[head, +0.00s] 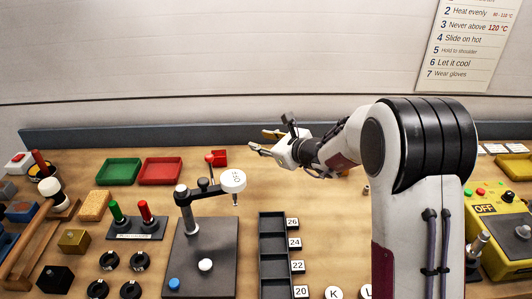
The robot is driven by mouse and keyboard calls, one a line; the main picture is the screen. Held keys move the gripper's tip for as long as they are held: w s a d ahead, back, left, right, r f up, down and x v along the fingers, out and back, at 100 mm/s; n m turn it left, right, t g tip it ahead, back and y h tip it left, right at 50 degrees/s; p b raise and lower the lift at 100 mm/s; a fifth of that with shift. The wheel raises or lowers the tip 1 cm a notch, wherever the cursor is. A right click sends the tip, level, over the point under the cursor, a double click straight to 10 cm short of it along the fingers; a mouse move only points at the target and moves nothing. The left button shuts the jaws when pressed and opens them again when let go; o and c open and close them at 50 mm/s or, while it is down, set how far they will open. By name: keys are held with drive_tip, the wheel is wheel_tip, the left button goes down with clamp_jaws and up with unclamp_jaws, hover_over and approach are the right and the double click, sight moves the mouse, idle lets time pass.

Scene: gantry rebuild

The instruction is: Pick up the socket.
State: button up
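My gripper (264,142) is over the back middle of the table and points left. Its fingers are spread apart with nothing visible between them. I cannot make out a socket for certain. A dark rack (261,236) with several compartments stands at the front middle, beside tags 26, 24, 22 and 20. Its visible compartments look empty. A small brown piece (366,189) sits just left of my arm, too small to identify. My arm hides part of the table on the right.
A dark stand (208,260) with a post and a round white head is left of the rack. Green (118,171) and red (160,171) trays lie behind it. A yellow box (497,233) marked OFF stands at right. Wood between rack and arm is mostly clear.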

drive_tip(key=w+d+f+m+h, duration=0.1)
drive_tip(key=w+f+m, duration=0.1)
drive_tip(key=f, duration=0.1)
drive_tip(key=w+d+f+m+h, duration=0.1)
drive_tip(key=w+d+f+m, duration=0.1)
drive_tip(key=f, duration=0.1)
drive_tip(key=w+d+f+m+t, duration=0.1)
drive_tip(key=w+f+m, duration=0.1)
drive_tip(key=f, duration=0.1)
drive_tip(key=shift+w+d+f+h, duration=0.1)
drive_tip(key=shift+d+f+h, duration=0.05)
drive_tip(key=shift+f+h, duration=0.25)
drive_tip(key=shift+x, duration=1.25)
drive_tip(key=shift+w, duration=0.1)
drive_tip(key=shift+a+x, duration=0.2)
drive_tip(key=shift+x, duration=2.3)
clamp_jaws()
